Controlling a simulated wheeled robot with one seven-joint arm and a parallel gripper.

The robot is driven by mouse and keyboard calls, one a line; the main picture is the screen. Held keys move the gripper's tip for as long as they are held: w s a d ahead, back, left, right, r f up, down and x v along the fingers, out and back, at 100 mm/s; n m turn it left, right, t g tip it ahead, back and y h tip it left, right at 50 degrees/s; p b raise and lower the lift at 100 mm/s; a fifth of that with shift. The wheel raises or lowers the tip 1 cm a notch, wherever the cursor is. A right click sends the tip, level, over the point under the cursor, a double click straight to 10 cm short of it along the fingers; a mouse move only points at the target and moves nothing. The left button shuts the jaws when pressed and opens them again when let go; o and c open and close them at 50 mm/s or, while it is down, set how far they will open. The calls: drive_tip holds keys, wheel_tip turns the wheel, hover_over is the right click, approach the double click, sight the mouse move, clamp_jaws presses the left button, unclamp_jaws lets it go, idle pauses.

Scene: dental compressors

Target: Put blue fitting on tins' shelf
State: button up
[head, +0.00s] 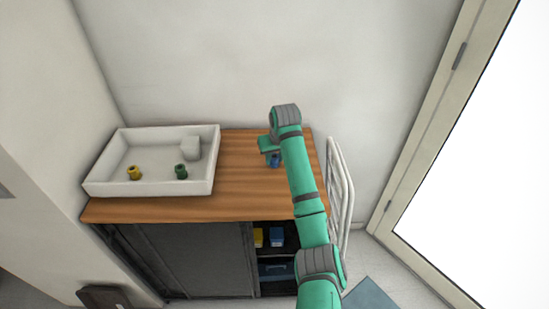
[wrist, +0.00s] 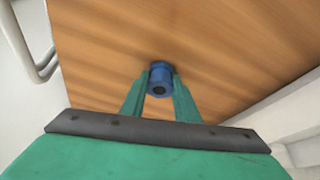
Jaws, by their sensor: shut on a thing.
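The blue fitting (wrist: 160,80) is a short blue cylinder with a dark hole in its end. My gripper (wrist: 160,93) is shut on it, one green finger on each side, over the wooden cabinet top (wrist: 110,45). In the head view the fitting (head: 275,161) shows just below my gripper (head: 272,154), on the right part of the top. I cannot tell if it touches the wood. Below the top, the cabinet's open right side has a shelf with a yellow tin (head: 258,237) and a blue tin (head: 277,237). My arm hides the shelf's right part.
A white tray (head: 203,187) on the left of the top holds a yellow fitting (head: 134,172), a green fitting (head: 181,171) and a white block (head: 190,148). A blue case (head: 275,271) sits below the tins. A white rail (head: 342,190) stands at the right.

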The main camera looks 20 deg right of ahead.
drive_tip(key=shift+f, duration=0.15)
drive_tip(key=o, duration=1.1)
drive_tip(key=shift+o, duration=0.2)
